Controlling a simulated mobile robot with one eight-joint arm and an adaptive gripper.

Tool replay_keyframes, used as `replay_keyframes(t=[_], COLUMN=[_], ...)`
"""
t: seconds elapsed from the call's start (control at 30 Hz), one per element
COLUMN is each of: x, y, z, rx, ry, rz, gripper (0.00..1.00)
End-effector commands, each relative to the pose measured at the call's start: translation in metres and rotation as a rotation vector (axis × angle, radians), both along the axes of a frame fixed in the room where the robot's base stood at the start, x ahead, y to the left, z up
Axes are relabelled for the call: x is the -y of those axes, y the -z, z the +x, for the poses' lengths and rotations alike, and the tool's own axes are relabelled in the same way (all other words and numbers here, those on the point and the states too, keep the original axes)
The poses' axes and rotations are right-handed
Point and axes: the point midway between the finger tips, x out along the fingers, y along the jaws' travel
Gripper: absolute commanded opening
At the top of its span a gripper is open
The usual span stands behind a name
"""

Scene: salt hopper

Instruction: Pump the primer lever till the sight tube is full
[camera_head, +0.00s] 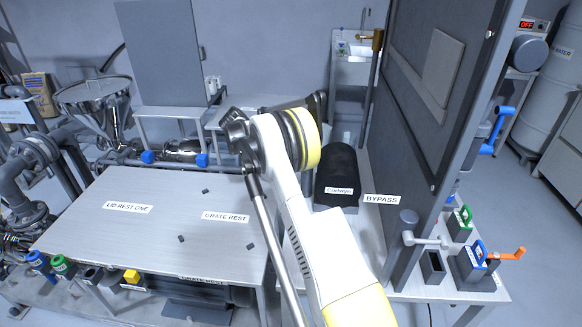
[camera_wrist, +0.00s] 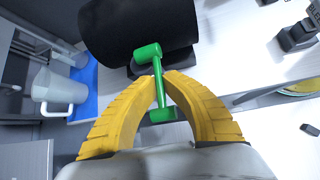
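In the wrist view a green lever (camera_wrist: 160,84) with a crossbar at each end lies between the yellow fingers of my gripper (camera_wrist: 163,77). The fingertips close in on its stem from both sides, with no clear gap showing. One crossbar is beyond the tips and the other is between the fingers. The lever's far end is beside a large black cylinder (camera_wrist: 135,28). In the head view my arm hides the lever and the fingertips. I cannot pick out the sight tube or its level in either view.
In the head view a tall grey panel (camera_head: 425,120) stands to the right, near a BYPASS label (camera_head: 382,199). A pale table (camera_head: 170,240) with small dark bits lies left.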

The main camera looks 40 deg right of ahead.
Motion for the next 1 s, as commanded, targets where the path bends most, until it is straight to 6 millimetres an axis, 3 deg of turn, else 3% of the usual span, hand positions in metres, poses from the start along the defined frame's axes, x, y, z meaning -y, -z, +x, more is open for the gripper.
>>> replay_keyframes(t=[0.3, 0.4, 0.77, 1.0], x=[0.0, 0.0, -0.002, -0.026], y=[0.001, 0.001, -0.002, -0.031], z=[0.0, 0.0, 0.001, 0.018], rx=[-0.001, 0.0, -0.001, 0.0], ry=[0.001, 0.001, -0.001, -0.003], rz=[0.001, 0.001, 0.0, 0.0], gripper=[0.0, 0.32, 0.32, 0.32])
